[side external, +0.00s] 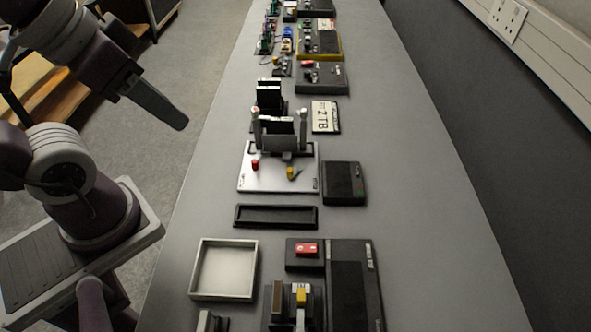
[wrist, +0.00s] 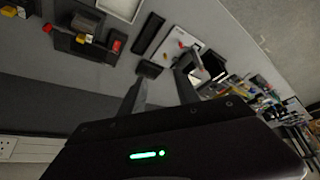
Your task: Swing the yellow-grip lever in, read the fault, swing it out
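Yellow shows on two fixtures, and I cannot tell which is the task's lever. In the side external view a grey lever with a yellow block (side external: 301,294) stands on a dark fixture at the bottom edge, partly cut off. A small yellow knob (side external: 291,172) sits on a pale plate (side external: 270,183) with two upright posts, beside a red knob (side external: 255,165). My gripper (side external: 178,122) is in the air left of the bench, away from both. In the wrist view my gripper (wrist: 160,78) has its fingers apart with nothing between. No readable fault text shows.
A white open tray (side external: 225,295) and a black shallow tray (side external: 275,217) lie on the grey bench. A black box (side external: 344,182) stands right of the plate, and a long dark unit (side external: 352,290) is at the bottom. More fixtures line the far end. The bench's right side is clear.

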